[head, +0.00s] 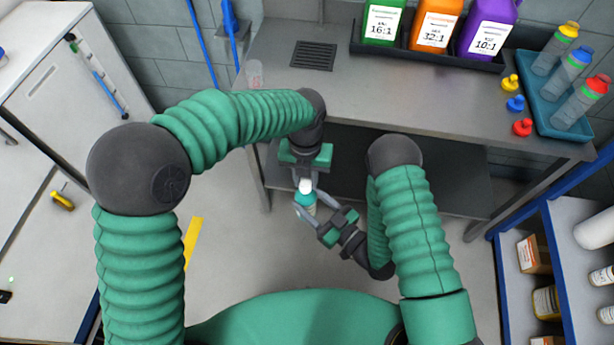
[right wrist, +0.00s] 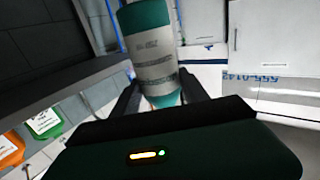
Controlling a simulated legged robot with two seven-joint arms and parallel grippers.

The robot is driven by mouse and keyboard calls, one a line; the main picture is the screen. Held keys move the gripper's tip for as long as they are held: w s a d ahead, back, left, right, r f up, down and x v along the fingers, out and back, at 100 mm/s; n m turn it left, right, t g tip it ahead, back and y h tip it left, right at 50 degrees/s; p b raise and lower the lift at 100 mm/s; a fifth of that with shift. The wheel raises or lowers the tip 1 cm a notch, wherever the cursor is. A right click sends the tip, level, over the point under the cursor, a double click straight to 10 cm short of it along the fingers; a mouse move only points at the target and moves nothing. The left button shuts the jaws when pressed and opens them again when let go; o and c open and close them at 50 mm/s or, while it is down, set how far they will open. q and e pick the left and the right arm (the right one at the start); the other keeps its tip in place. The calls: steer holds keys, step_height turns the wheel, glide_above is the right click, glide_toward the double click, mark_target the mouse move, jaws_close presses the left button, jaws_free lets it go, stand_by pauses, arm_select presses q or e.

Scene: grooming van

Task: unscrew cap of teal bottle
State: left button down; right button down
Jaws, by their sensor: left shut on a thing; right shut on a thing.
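The teal bottle (head: 308,201), with a white cap (head: 305,186), is held in the air in front of the steel bench. My right gripper (head: 313,207) is shut on the bottle's body from below right. The right wrist view shows the teal bottle (right wrist: 150,62) with its pale printed label between the dark fingers of my right gripper (right wrist: 160,92). My left gripper (head: 306,180) comes down from above and is shut on the cap. The cap is small in the head view and does not show in the right wrist view, so its seating on the neck cannot be told.
The steel bench (head: 340,85) carries a rack with green, orange and purple jugs (head: 435,22). A teal tray (head: 545,112) of capped bottles stands at right, with loose yellow, blue and red caps (head: 515,104) beside it.

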arm_select(q)
steer(key=shift+s+d+n, duration=0.15)
steer(key=shift+d+n, duration=0.3)
steer(key=shift+n, duration=0.55)
steer(key=n, duration=0.5)
steer(key=shift+a+r+n, duration=0.1)
steer(key=shift+n, duration=0.3)
steer(key=n, duration=0.6)
steer(key=shift+a, duration=0.15)
steer(key=n, duration=0.4)
steer(key=shift+a, duration=0.1)
steer(key=n, duration=0.6)
steer(key=shift+r, duration=0.1)
steer(key=n, duration=0.3)
steer(key=shift+a+n, duration=0.15)
steer(key=shift+n, duration=0.15)
steer(key=n, duration=0.4)
steer(key=shift+s+n, duration=0.1)
steer(key=shift+n, duration=0.2)
steer(key=shift+a+n, duration=0.15)
steer(key=shift+n, duration=0.75)
